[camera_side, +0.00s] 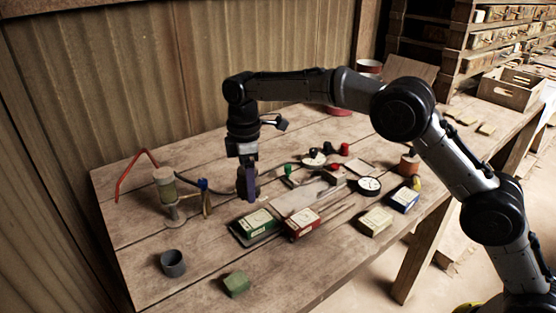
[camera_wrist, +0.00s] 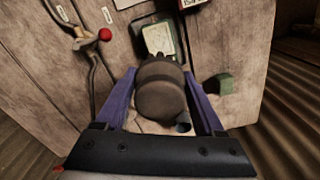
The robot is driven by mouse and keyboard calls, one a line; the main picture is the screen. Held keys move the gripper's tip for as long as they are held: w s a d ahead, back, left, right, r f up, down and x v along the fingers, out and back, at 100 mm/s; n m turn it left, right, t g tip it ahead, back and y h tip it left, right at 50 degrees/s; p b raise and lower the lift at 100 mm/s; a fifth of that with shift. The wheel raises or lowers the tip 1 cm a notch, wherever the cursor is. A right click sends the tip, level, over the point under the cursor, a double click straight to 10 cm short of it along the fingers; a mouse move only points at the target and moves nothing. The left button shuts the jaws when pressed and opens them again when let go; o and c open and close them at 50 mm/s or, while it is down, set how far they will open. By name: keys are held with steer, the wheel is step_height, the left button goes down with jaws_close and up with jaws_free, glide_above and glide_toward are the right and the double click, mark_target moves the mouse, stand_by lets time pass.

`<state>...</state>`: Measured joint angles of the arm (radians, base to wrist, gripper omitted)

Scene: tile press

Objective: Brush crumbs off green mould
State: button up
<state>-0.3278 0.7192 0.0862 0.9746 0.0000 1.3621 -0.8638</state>
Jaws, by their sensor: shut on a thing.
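The green mould (camera_side: 257,222), a green-edged block with a pale printed top, lies on the bench left of the red mould. It also shows in the wrist view (camera_wrist: 160,36), partly hidden by the held thing. My gripper (camera_side: 247,195) points down behind and slightly left of it, apart from it. In the wrist view, its purple fingers are shut on a dark brown rounded thing (camera_wrist: 160,92), perhaps the brush. The held thing's underside is hidden, and I cannot tell whether it touches the bench. Crumbs are too small to make out.
The red mould (camera_side: 303,226), yellow mould (camera_side: 376,221) and blue mould (camera_side: 404,200) lie rightward. A grey cup (camera_side: 173,264) and green block (camera_side: 236,284) stand in front. A pump-like cylinder (camera_side: 164,186) stands left. The front left bench is mostly clear.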

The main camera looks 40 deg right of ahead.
steer(key=shift+s+a+f, duration=0.25)
steer(key=shift+a+f, duration=0.3)
steer(key=shift+f, duration=0.1)
glide_above(248, 223)
steer(key=shift+f, duration=2.8)
steer(key=shift+d+f, duration=0.5)
steer(key=shift+f, duration=0.4)
steer(key=shift+d, duration=2.7)
steer(key=shift+a, duration=3.25)
steer(key=shift+r, duration=4)
